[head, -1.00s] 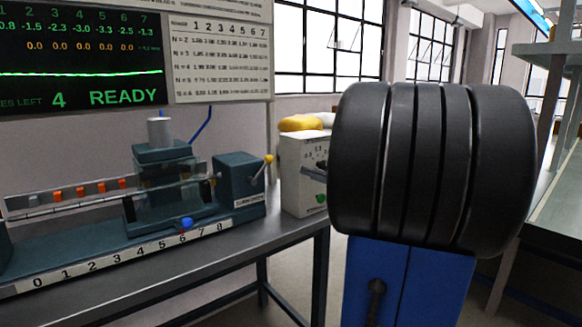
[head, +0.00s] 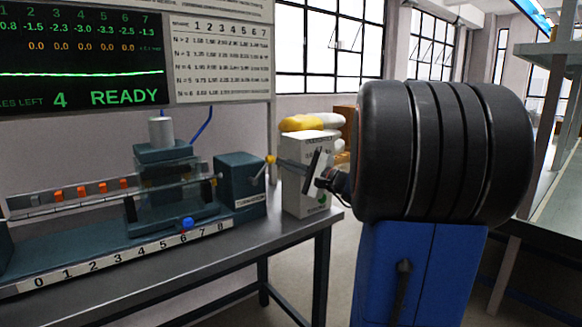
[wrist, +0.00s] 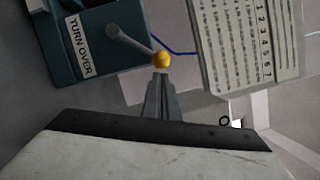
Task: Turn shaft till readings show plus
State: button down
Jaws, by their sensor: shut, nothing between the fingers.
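The teal turn-over block (head: 240,183) at the bench's right end carries a crank with a yellow knob (head: 270,159). In the wrist view the knob (wrist: 161,59) sits just beyond the fingertips of my gripper (wrist: 160,74). My gripper (head: 280,161) is shut and empty, pointing at the knob; I cannot tell whether they touch. The screen (head: 80,60) shows white readings, mostly negative, such as -1.5 and -3.3, orange zeros, "4" left and "READY".
A chart of numbers (head: 221,55) hangs right of the screen. A teal stand with a grey cylinder (head: 161,131) and a scale with a blue knob (head: 187,223) stand on the bench. A pale box (head: 298,195) stands behind my gripper. Open floor lies right of the bench.

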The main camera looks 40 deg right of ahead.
jog(key=shift+w+a+r, duration=0.1)
jog(key=shift+r, duration=0.05)
dwell(0.4)
jog(key=shift+a+r+n, duration=0.1)
jog(key=shift+r+n, duration=0.1)
jog(key=shift+n, duration=0.2)
jog(key=a+r+n+g+h, duration=0.3)
jog(key=a+r+n, duration=0.1)
jog(key=a+n, duration=1)
jog(key=shift+a+n+g+h, duration=0.25)
jog(key=shift+n+g+h, duration=0.15)
jog(key=shift+n, duration=0.2)
jog(key=shift+f, duration=0.1)
jog(key=shift+a, duration=0.1)
dwell(0.5)
